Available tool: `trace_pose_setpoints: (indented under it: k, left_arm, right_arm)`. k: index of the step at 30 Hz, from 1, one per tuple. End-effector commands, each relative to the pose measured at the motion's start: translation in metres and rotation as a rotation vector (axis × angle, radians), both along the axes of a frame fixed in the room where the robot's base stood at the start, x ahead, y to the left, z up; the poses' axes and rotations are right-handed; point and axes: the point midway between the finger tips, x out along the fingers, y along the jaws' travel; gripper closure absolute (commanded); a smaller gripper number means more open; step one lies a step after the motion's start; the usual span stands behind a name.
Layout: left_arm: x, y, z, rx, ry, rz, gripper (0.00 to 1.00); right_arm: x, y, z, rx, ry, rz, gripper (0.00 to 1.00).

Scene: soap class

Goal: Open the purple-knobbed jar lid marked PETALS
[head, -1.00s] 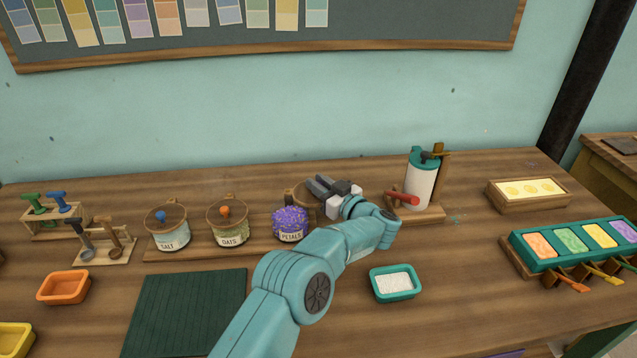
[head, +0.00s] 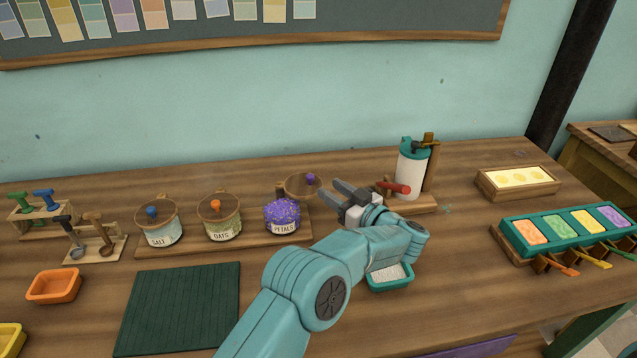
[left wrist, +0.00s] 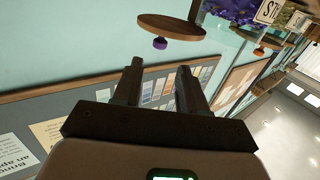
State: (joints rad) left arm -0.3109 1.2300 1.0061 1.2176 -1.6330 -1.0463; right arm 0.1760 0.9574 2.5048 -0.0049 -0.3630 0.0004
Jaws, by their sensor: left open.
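The PETALS jar (head: 282,216) stands at the right end of the jar row, its purple petals exposed on top. Its round wooden lid (head: 299,188) with a purple knob (head: 311,178) is swung off the mouth, to the jar's right and rear. My left gripper (head: 338,192) is open and empty, just right of the lid and apart from it. The left wrist view, which looks upside down, shows the lid (left wrist: 180,30) and purple knob (left wrist: 159,43) beyond the open fingers (left wrist: 158,80), with part of the petals jar beside them. My right gripper is out of view.
The SALT jar (head: 158,225) and OATS jar (head: 219,219) stand lidded to the left. A white and teal canister (head: 411,172) with a red handle stands close right of my gripper. A teal dish (head: 390,283) is partly behind my arm. A green mat (head: 178,310) lies in front.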

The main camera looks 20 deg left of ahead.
Motion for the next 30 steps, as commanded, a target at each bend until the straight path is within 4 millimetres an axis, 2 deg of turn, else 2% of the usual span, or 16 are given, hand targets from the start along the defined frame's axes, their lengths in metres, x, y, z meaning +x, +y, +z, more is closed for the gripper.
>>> trace_pose_setpoints:
  k: [1,6,15,16,19,20,30]
  left_arm:
    - [-0.004,-0.009,0.0,0.0,-0.001,-0.003,0.58]
    - [-0.013,-0.026,0.001,0.0,-0.002,-0.001,0.58]
    - [-0.015,-0.029,0.001,0.001,-0.003,0.001,0.58]
    - [-0.015,-0.029,0.001,0.0,-0.002,0.001,0.61]
    - [-0.015,-0.029,0.002,0.0,-0.002,0.001,0.94]
    - [-0.015,-0.029,0.003,0.0,-0.002,0.001,1.0]
    - [-0.016,-0.031,0.024,0.001,-0.003,0.001,1.0]
  right_arm:
    - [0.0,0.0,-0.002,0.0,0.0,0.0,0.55]
    - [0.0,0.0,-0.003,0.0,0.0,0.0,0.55]
    - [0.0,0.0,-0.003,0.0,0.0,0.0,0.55]
    - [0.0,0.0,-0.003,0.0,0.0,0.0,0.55]
    - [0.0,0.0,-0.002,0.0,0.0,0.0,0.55]
    - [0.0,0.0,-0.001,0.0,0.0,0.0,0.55]
    - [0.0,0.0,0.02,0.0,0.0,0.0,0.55]
